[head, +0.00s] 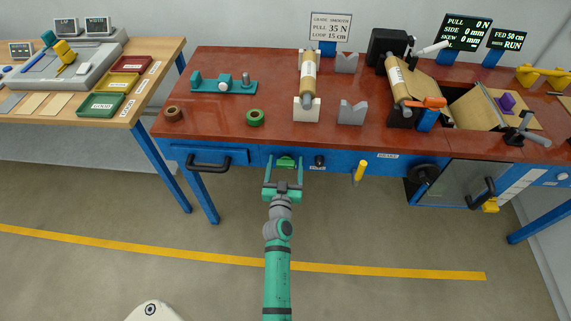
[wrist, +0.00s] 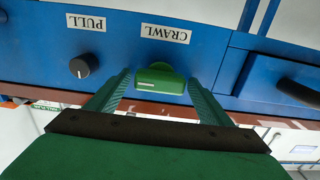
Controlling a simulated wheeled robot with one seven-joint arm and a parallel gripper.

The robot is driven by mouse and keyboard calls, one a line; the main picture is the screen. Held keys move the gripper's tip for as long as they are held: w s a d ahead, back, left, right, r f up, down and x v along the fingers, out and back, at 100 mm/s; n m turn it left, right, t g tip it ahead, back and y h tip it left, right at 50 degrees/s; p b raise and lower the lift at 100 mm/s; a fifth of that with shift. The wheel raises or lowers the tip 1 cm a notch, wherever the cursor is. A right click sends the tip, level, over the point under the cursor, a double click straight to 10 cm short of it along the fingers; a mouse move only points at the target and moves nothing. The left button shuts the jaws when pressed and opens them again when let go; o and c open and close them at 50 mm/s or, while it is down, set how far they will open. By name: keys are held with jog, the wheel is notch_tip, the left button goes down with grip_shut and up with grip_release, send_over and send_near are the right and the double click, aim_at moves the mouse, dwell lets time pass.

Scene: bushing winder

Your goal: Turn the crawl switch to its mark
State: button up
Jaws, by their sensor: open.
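The crawl switch is a green knob (wrist: 160,78) with a short white line on it, on the blue front panel under its CRAWL label (wrist: 166,34), which reads upside down in the wrist view. In the head view the green switch (head: 286,162) shows on the bench's front rail. My gripper (head: 284,164) is open in front of the panel, with one finger on each side of the switch. In the wrist view gaps seem to remain between the fingers and the switch. I cannot make out a separate target mark on the panel.
A black PULL knob (wrist: 83,66) sits beside the switch; in the head view this knob (head: 319,160) is just right of my gripper. A black drawer handle (head: 208,163) is to the left and a yellow lever (head: 360,171) to the right. The floor in front is clear.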

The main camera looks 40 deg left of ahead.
jog(key=c, duration=1)
jog(key=shift+c, duration=0.2)
jog(key=n, duration=0.8)
jog(key=shift+s+a+n, duration=0.1)
jog(key=shift+a+n, duration=0.1)
jog(key=shift+n, duration=0.1)
jog(key=n, duration=0.4)
jog(key=shift+a+f+n, duration=0.1)
jog(key=shift+n, duration=0.2)
jog(key=n, duration=0.4)
jog(key=shift+f+n, duration=0.15)
jog(key=shift+n, duration=0.15)
